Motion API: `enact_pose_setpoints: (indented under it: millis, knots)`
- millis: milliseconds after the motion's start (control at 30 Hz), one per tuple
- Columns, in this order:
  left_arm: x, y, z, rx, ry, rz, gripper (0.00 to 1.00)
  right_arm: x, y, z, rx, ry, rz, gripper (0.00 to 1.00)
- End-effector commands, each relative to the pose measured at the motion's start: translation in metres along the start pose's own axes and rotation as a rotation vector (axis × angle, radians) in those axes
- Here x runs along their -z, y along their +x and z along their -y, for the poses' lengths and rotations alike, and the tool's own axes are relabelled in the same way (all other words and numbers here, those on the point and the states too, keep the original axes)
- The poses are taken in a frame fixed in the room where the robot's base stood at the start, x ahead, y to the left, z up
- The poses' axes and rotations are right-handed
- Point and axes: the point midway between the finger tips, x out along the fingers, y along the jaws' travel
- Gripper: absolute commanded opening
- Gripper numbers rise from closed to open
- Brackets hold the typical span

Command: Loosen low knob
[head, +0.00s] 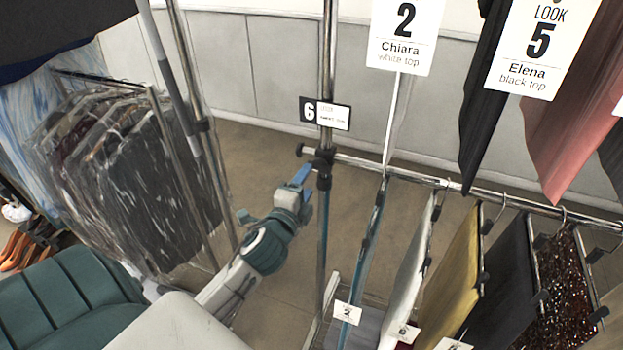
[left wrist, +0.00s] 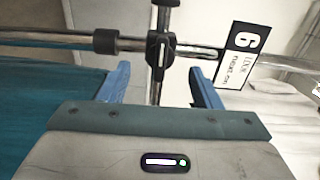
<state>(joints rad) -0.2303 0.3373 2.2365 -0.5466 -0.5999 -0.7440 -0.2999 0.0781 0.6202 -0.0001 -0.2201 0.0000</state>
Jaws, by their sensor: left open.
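A black clamp (head: 323,160) joins the rack's upright post (head: 327,75) to its lower rail (head: 440,182). In the left wrist view, a dark oval knob-like piece (left wrist: 160,48) sits on the joint, and a black collar (left wrist: 105,41) is on the post to its left. I cannot tell for sure which is the low knob. My left gripper (head: 303,175) is open and empty, just left of the post below the rail. In the left wrist view its two blue fingers (left wrist: 160,84) stand apart, either side of the clamp's line, short of it. My right gripper is not in view.
A card marked 6 (head: 325,113) hangs on the post above the clamp. Garments such as a yellow one (head: 452,265) hang from the lower rail to the right. A rack of bagged clothes (head: 140,170) stands left. Open floor (head: 250,165) shows between the racks.

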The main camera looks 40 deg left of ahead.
Motion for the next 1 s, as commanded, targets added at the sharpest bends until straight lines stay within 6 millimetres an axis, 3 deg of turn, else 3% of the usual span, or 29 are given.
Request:
enact_pose_setpoints:
  millis: [133,333,1000]
  knots:
    - [0.000,-0.030,-0.004,-0.001,0.003,-0.001,0.58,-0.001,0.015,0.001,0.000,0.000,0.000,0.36]
    - [0.000,-0.052,-0.002,0.000,0.001,-0.001,0.58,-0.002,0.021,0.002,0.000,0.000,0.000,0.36]
    - [-0.001,-0.055,-0.003,-0.004,-0.001,0.001,0.58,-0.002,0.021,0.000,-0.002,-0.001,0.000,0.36]
